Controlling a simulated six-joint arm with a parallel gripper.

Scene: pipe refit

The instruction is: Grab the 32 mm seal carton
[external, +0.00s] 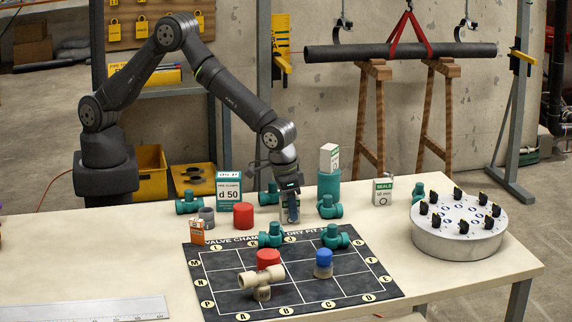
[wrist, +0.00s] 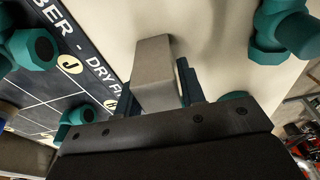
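A white and green carton (external: 329,157) stands on top of a teal cylinder (external: 328,184), right of my gripper; its print is too small to read. A second white and green carton (external: 382,191) stands on the table further right; it reads "SEALS", and its size looks like 50 mm. My gripper (external: 290,212) points down just behind the mat, left of the teal cylinder and apart from both cartons. Neither carton is recognisable there.
A black gridded mat (external: 220,285) holds teal fittings, a red cap (external: 268,258), a beige tee (external: 262,281) and a blue-capped fitting (external: 324,263). A "d 50" box (external: 229,189) and red cylinder (external: 243,215) stand left. A round grey turntable (external: 459,240) stands right.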

